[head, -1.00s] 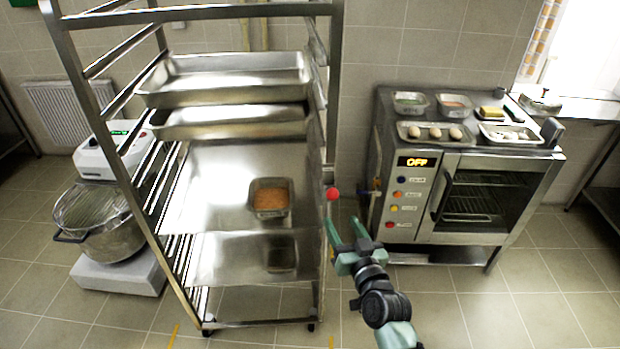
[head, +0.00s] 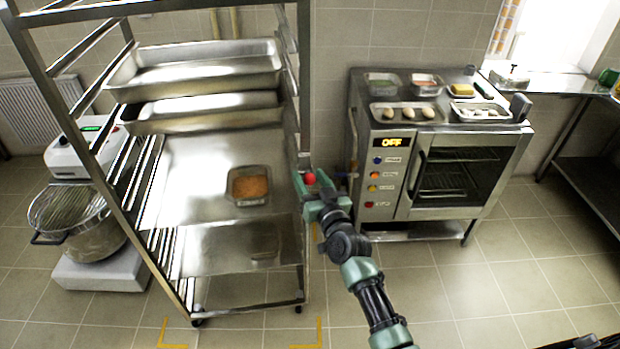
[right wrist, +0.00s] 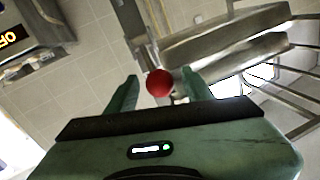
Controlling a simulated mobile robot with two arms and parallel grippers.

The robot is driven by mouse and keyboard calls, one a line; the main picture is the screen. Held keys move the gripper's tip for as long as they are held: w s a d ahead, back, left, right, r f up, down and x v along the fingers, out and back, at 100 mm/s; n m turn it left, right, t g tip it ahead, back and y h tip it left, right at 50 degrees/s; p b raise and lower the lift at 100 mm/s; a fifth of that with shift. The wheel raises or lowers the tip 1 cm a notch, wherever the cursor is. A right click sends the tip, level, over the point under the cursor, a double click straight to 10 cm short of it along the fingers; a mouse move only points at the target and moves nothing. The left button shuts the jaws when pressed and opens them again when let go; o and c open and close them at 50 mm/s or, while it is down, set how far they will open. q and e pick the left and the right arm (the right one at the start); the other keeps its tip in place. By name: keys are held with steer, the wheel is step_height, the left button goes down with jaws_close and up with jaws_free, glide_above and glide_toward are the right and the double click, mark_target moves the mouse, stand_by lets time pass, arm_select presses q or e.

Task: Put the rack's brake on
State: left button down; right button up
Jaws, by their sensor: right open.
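The steel rack (head: 303,130) stands at the left of the head view, with trays on its shelves. The brake's red ball knob (head: 309,178) sits at the rack's right front post. My right gripper (head: 308,186) is open at the knob. In the right wrist view the red knob (right wrist: 159,83) shows between the two spread fingers (right wrist: 162,88), with a gap on each side. Whether a finger touches it I cannot tell. My left gripper is not in view.
An oven (head: 450,175) marked OFF stands right of the rack, with food trays on top. A mixer with a bowl (head: 85,222) stands at the left. Yellow corner marks (head: 318,335) are on the floor before the rack.

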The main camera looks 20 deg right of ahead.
jaws_close()
stand_by(1.3)
